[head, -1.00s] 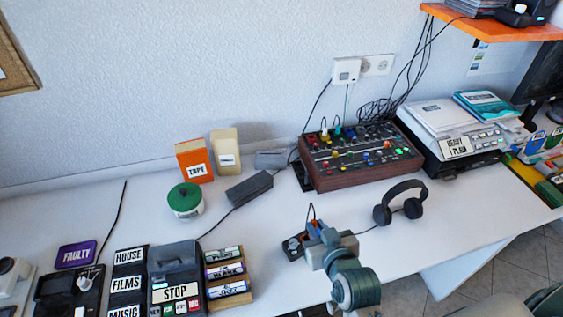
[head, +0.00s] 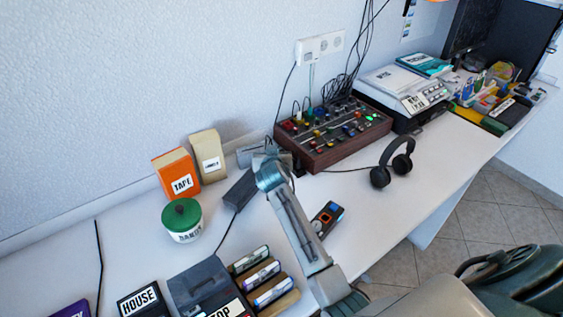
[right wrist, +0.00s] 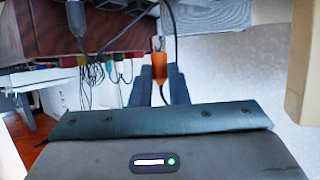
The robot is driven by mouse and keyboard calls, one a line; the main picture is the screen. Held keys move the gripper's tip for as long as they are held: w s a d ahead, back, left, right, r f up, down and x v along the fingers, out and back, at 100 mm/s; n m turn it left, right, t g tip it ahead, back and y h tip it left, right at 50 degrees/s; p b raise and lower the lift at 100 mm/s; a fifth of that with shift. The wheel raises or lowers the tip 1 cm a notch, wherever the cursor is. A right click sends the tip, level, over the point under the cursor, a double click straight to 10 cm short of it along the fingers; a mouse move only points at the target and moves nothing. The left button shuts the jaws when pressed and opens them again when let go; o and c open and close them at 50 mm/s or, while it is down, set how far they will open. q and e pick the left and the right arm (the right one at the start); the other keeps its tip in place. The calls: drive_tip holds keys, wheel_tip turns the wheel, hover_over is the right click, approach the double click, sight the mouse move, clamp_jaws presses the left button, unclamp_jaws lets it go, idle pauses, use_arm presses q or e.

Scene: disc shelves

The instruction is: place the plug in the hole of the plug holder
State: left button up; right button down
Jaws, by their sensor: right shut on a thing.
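The orange plug (right wrist: 160,66) with a metal tip is held between the fingers of my right gripper (right wrist: 154,82) in the right wrist view. A dark cable shows by the plug. In the head view my right arm reaches over the desk to the left of the mixer, and its fingers are hard to make out there. The black plug holder (head: 327,218), with orange and blue parts on top, lies on the desk right of my forearm, apart from the gripper. Its hole is too small to make out. My left gripper is not in view.
The mixer (head: 335,135) stands right of my right wrist, with headphones (head: 392,163) in front of it. A dark adapter (head: 240,190), an orange tape box (head: 177,175), a beige box (head: 208,157) and a green-lidded tin (head: 182,220) stand to the left.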

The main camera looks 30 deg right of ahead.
drive_tip(key=w+d+r+m+g+h+b, duration=0.2)
drive_tip(key=w+d+r, duration=0.2)
drive_tip(key=w+d, duration=0.25)
drive_tip(key=shift+m, duration=0.3)
wheel_tip(320, 180, down, 6)
drive_tip(key=shift+w+a+r+p, duration=0.1)
drive_tip(key=shift+w+a+p, duration=0.05)
drive_tip(key=shift+p, duration=0.45)
wheel_tip(320, 180, down, 4)
drive_tip(key=shift+f, duration=0.1)
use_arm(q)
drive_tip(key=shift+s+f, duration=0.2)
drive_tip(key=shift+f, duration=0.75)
use_arm(e)
drive_tip(key=shift+h, duration=0.3)
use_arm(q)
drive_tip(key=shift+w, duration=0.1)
